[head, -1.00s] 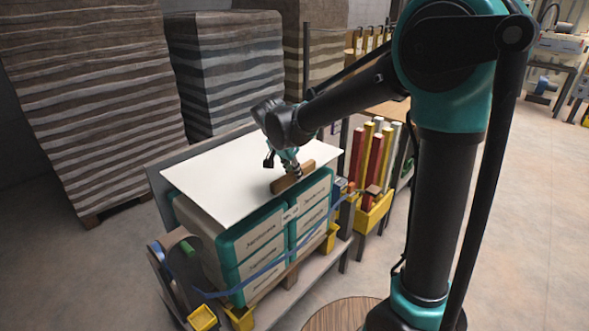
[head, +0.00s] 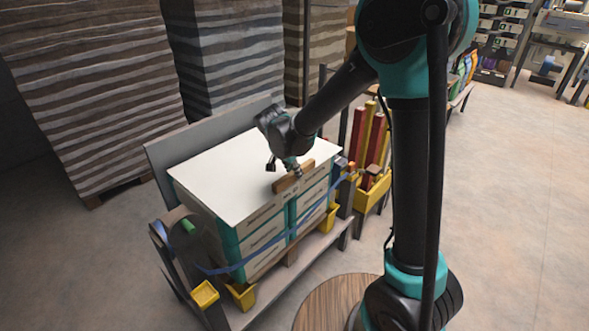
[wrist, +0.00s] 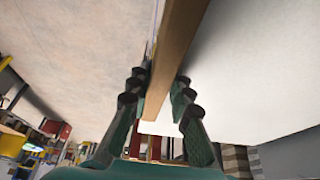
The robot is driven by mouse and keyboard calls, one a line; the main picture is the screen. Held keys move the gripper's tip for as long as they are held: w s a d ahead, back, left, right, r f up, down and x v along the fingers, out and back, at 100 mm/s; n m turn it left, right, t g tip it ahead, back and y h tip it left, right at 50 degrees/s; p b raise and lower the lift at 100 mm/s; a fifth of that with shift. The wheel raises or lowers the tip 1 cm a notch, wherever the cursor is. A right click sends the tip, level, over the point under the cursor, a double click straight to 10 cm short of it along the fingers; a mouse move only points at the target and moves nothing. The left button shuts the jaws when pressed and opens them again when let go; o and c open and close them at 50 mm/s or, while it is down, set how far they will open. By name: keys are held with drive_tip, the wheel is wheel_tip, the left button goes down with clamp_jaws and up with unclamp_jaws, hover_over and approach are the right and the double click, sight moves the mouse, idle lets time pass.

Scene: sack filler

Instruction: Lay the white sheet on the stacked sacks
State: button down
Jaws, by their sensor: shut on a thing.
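The white sheet (head: 235,172) is flat and roughly level over the stacked sacks (head: 262,240), which are pale with green edges. It covers their top; I cannot tell whether it touches them all over. A wooden strip (head: 296,177) runs along the sheet's near right edge. My gripper (head: 291,168) is above that edge and shut on the strip. In the wrist view, my gripper's fingers (wrist: 161,80) are on both sides of the strip (wrist: 178,60), with the sheet (wrist: 245,70) to the right.
The sacks stand on a low cart with a grey back panel (head: 166,155), a blue strap (head: 225,268) and small yellow bins (head: 205,294). Tall striped stacks (head: 90,95) stand behind. A yellow bin of coloured bars (head: 376,190) is to the right.

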drive_tip(key=c, duration=1.3)
unclamp_jaws()
drive_tip(key=v, duration=1.2)
drive_tip(key=s+d+f+n+y, duration=0.1)
drive_tip(key=s+d+f, duration=0.3)
drive_tip(key=d, duration=0.5)
drive_tip(key=s+d+f+n+y, duration=0.1)
drive_tip(key=s+d+f+n, duration=0.3)
drive_tip(key=d, duration=0.5)
drive_tip(key=s+d+f+n, duration=0.2)
drive_tip(key=s+d+f, duration=0.3)
drive_tip(key=s+d, duration=0.3)
drive_tip(key=shift+d+n+t+y, duration=0.3)
drive_tip(key=shift+d+y, duration=0.1)
drive_tip(key=shift+d, duration=0.25)
